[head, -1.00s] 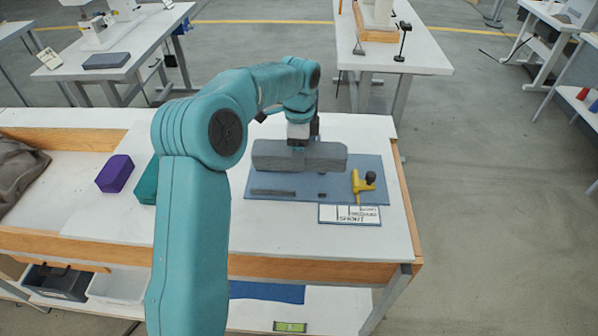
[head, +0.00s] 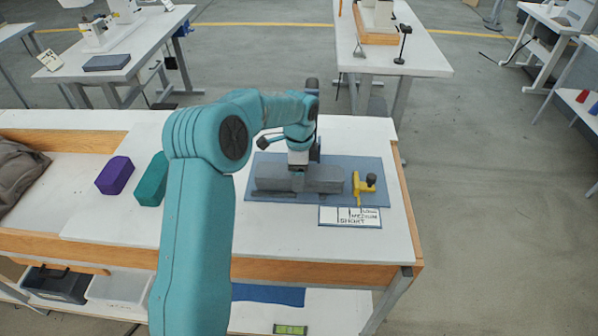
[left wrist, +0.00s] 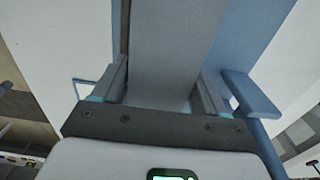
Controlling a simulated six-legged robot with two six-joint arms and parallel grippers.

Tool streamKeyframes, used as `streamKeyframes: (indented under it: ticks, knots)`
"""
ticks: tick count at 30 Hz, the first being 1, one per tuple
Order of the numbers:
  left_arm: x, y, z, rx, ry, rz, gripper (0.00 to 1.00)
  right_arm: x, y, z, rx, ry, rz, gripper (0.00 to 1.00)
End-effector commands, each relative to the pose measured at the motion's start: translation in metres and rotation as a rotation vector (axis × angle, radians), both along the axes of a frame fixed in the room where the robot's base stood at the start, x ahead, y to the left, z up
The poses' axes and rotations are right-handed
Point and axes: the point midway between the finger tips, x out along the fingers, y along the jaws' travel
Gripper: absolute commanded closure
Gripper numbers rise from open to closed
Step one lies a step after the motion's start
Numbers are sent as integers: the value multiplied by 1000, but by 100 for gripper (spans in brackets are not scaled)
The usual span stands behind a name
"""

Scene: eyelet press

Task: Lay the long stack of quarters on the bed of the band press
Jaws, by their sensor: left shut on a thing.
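A long grey block, which I take for the long stack of quarters (head: 325,181), lies lengthwise left to right over a flat blue plate (head: 372,198). My left gripper (head: 299,170) is shut on its middle from above; in the left wrist view the fingers (left wrist: 160,88) stand on both sides of the grey stack (left wrist: 170,50). The stack is low over the plate; I cannot tell whether it touches. A yellow T-shaped piece with a dark knob (head: 363,186) stands on the plate just right of the stack. Whether this plate is the press bed is not clear. My right gripper is not in view.
A card marked long, medium and short (head: 350,217) lies at the plate's front edge. A purple block (head: 115,175) and a teal block (head: 151,180) sit on the white table to the left. The table (head: 330,245) is clear in front.

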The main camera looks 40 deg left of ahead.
Motion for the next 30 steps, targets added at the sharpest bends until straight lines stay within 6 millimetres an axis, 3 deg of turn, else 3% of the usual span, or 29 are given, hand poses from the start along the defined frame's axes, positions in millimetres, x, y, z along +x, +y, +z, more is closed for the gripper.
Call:
streamKeyframes:
  ticks: [8,9,11,12,22,26,30]
  knots:
    - [0,0,-6,1,-1,1,81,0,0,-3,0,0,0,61]
    - [0,0,-6,0,0,0,24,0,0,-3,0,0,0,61]
    - [0,0,-6,0,0,0,5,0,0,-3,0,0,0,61]
    - [0,0,-6,0,0,0,2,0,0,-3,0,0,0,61]
    - [0,0,1,1,-1,0,2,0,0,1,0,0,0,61]
    - [1,1,19,2,-5,1,2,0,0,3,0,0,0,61]
    - [1,0,54,2,-6,1,2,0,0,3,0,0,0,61]
